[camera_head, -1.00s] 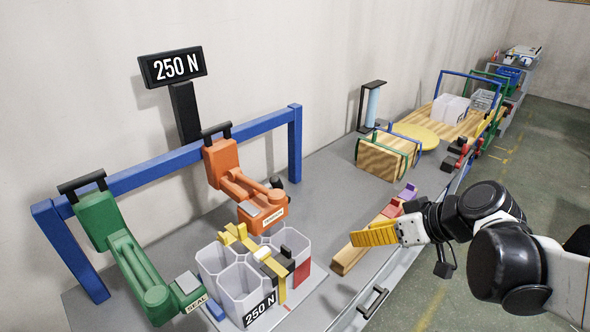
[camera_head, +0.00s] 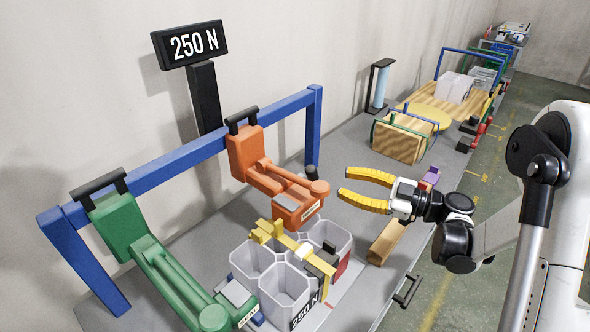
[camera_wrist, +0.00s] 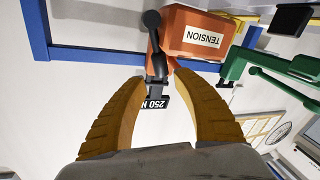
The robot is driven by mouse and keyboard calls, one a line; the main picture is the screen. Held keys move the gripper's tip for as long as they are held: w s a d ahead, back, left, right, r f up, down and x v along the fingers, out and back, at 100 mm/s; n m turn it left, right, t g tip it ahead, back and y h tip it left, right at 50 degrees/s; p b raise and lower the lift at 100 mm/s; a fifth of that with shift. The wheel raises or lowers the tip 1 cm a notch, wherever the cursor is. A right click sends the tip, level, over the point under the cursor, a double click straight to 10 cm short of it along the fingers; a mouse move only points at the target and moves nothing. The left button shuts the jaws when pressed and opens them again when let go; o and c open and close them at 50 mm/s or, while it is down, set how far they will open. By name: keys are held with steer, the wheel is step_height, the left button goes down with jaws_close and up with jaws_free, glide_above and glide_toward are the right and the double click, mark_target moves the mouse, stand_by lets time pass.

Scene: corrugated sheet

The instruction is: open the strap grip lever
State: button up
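The orange tension tool (camera_head: 268,175) hangs from a blue rail by a black bracket in the head view. In the wrist view its orange body (camera_wrist: 195,35) carries an upside-down TENSION label. A black lever (camera_wrist: 156,62) with a rounded end stands beside that body, between my fingertips in the picture; I cannot tell whether they touch it. I cannot make this lever out clearly in the head view. My gripper (camera_head: 341,183) is open, its two yellow fingers spread and pointing left, right of the tool.
A green tool (camera_head: 135,235) hangs on the left of the blue rail (camera_head: 190,155). A 250 N sign (camera_head: 190,44) stands behind. A wooden block (camera_head: 387,243) lies below my gripper. A wooden crate (camera_head: 400,143) stands farther back on the grey bench.

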mark_target(317, 175)
steer(key=b+x, duration=0.2)
steer(key=x, duration=0.7)
steer(key=shift+a, duration=0.3)
jaws_close()
